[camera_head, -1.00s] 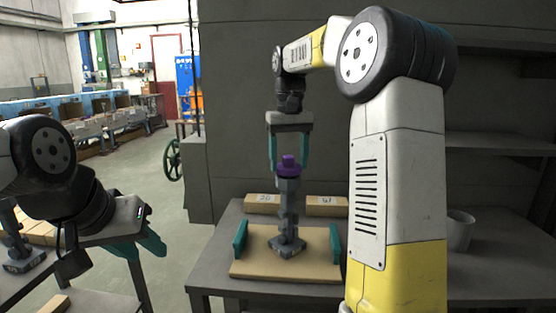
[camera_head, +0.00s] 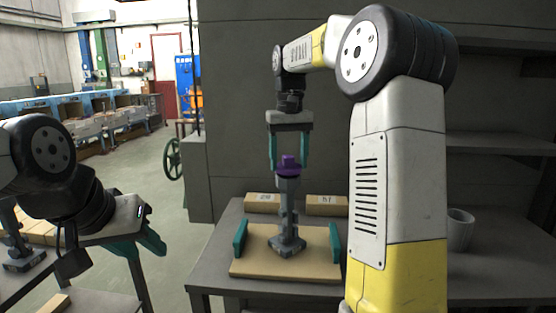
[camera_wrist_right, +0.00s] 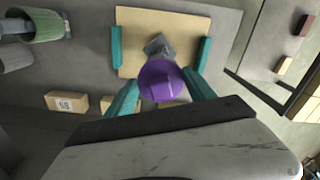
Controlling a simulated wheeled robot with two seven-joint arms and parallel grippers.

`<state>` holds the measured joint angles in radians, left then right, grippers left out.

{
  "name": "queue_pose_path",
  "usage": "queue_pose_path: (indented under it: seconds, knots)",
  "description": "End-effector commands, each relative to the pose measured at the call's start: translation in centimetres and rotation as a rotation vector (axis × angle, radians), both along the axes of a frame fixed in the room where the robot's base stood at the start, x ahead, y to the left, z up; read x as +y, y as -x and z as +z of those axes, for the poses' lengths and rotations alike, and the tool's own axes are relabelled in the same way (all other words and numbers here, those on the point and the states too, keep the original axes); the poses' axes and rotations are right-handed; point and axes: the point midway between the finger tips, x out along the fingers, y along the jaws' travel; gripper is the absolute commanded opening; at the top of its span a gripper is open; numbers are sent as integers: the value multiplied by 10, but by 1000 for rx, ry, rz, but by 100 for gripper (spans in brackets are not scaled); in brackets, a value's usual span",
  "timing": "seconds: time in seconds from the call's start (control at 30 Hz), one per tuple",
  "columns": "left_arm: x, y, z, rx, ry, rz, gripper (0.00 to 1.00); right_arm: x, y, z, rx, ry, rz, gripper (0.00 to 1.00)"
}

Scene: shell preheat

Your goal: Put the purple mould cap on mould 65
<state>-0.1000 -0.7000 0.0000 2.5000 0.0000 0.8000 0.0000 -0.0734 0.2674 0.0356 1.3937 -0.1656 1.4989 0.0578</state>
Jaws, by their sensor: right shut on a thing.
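The purple mould cap (camera_head: 288,167) is at the top of a grey mould (camera_head: 288,215), which stands upright on a wooden board (camera_head: 265,268). My right gripper (camera_head: 288,160) is above the mould, pointing down, with its teal fingers on either side of the cap. In the right wrist view the cap (camera_wrist_right: 162,82) lies between my fingers and hides most of the mould (camera_wrist_right: 158,45). I cannot tell whether the cap is seated or just above the mould. No number is readable on the mould. My left gripper (camera_head: 140,247) is off to the left, away from the cap; its finger gap is unclear.
Teal blocks (camera_head: 240,240) (camera_head: 335,243) stand at both sides of the board. Two labelled boxes (camera_head: 262,203) (camera_head: 326,206) sit behind it. A grey cup (camera_head: 460,231) stands at the right. Another grey part (camera_head: 22,258) is on the left table.

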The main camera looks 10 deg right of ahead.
Motion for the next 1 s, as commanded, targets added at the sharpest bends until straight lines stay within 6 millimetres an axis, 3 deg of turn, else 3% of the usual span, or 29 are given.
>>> queue_pose_path:
  seconds: [0.6, 0.63, 1.0]
  knots:
    - [0, 0, 0, 0, 0, 0, 36, 0, 0, -12, 0, 0, -1, 23]
    - [0, 0, 0, 0, 0, 0, 36, 0, 0, -11, 0, 0, -1, 69]
    - [0, 0, 0, 0, 0, 0, 36, 0, -1, -9, -1, 0, 0, 72]
